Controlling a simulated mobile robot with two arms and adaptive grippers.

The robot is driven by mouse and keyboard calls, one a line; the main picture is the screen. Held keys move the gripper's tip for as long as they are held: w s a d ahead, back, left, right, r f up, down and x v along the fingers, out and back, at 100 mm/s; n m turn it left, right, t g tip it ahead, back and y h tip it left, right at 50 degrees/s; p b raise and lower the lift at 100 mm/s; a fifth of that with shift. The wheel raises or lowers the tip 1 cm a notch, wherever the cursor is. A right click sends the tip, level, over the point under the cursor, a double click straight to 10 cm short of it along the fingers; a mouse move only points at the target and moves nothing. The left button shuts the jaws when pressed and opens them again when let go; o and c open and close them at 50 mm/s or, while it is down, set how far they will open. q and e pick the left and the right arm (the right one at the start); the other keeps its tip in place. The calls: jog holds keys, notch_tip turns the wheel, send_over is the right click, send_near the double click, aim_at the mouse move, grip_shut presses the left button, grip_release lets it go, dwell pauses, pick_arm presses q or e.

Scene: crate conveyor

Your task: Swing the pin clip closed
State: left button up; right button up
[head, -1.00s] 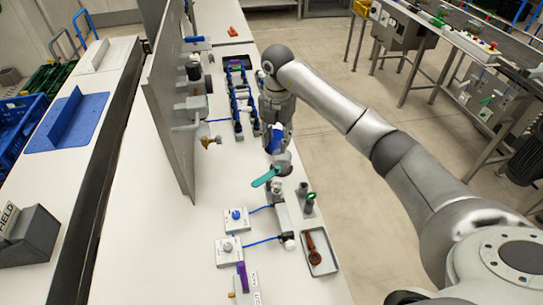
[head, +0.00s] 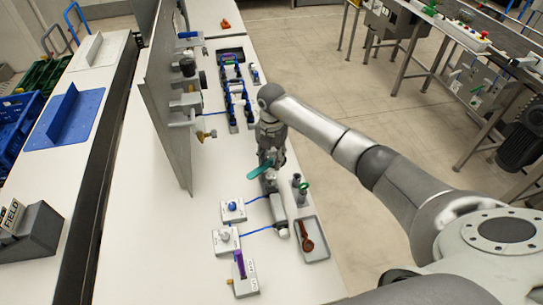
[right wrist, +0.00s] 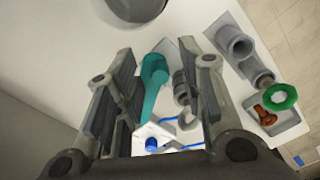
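I cannot make out for certain which part is the pin clip. A teal lever (head: 258,171) sits on a grey pipe fitting (head: 278,212) on the white bench. In the right wrist view the teal lever (right wrist: 152,88) shows between my fingers, beyond them, next to a ribbed grey fitting (right wrist: 181,88). My right gripper (head: 270,157) points down just behind the lever in the head view. Its fingers (right wrist: 165,72) are wide apart, with nothing visibly gripped. Whether they touch the lever is unclear. My left gripper is not in view.
A tall grey panel (head: 165,100) stands left of my right arm. Blue-framed parts (head: 235,98) stand behind. White button boxes (head: 226,240) are in front.

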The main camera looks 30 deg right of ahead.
grip_shut()
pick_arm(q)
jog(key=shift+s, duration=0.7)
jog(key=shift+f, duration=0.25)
pick_arm(e)
jog(key=shift+w+f+n+b, duration=0.1)
jog(key=shift+w+n+b, duration=0.15)
jog(key=shift+n+b, duration=0.75)
jog(key=n+b, duration=0.2)
jog(key=b, duration=0.1)
jog(key=w+n+b, duration=0.1)
jog(key=n, duration=0.1)
jog(key=shift+a, duration=0.35)
jog(key=n+b, duration=0.3)
jog(key=shift+w+a, duration=0.3)
jog(key=shift+a, duration=0.1)
pick_arm(q)
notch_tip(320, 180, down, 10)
jog(key=b, duration=0.1)
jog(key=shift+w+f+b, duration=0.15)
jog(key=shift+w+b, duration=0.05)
jog(key=shift+b, duration=0.2)
pick_arm(e)
jog(key=shift+w+a+r+n, duration=0.1)
jog(key=shift+a+r+n, duration=0.1)
jog(key=shift+n, duration=0.65)
jog(key=shift+w+a+r+n, duration=0.1)
jog(key=shift+a+n, duration=0.1)
jog(key=shift+n, duration=0.65)
